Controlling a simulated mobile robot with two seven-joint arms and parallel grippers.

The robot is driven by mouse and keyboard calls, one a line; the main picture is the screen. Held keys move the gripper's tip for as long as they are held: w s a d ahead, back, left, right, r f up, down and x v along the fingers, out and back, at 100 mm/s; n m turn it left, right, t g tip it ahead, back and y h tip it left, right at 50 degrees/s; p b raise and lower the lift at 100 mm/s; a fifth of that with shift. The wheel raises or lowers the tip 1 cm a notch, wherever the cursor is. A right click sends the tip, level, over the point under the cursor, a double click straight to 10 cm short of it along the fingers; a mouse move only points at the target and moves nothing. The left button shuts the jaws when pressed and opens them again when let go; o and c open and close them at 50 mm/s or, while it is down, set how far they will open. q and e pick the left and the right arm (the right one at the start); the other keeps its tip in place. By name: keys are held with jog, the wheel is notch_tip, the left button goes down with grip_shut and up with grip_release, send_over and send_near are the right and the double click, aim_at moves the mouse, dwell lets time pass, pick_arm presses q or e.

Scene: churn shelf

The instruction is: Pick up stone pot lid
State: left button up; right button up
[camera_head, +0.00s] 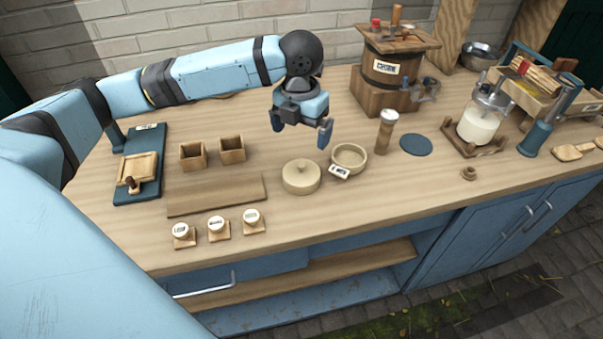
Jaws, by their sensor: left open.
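My left gripper (300,130) hangs above and behind the lid, fingers pointing down, open and empty. It touches neither the lid nor the pot. My right gripper is not in view.
A shaker (385,132) and blue disc (415,145) stand right of the pot. The counter's front right is mostly clear.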

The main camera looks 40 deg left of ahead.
aim_at(301, 169)
pick_arm(q)
notch_tip(301, 169, down, 7)
jog(key=shift+f+b, duration=0.1)
jog(key=shift+b, duration=0.35)
jog(key=shift+f, duration=0.7)
notch_tip(301, 169, down, 5)
jog(key=shift+r+b, duration=0.2)
jog(key=shift+b, duration=0.25)
jog(key=shift+f, duration=0.15)
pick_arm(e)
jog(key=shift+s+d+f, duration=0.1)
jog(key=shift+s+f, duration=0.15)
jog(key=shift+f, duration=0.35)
pick_arm(q)
jog(key=c, duration=0.6)
jog(key=shift+c, duration=0.3)
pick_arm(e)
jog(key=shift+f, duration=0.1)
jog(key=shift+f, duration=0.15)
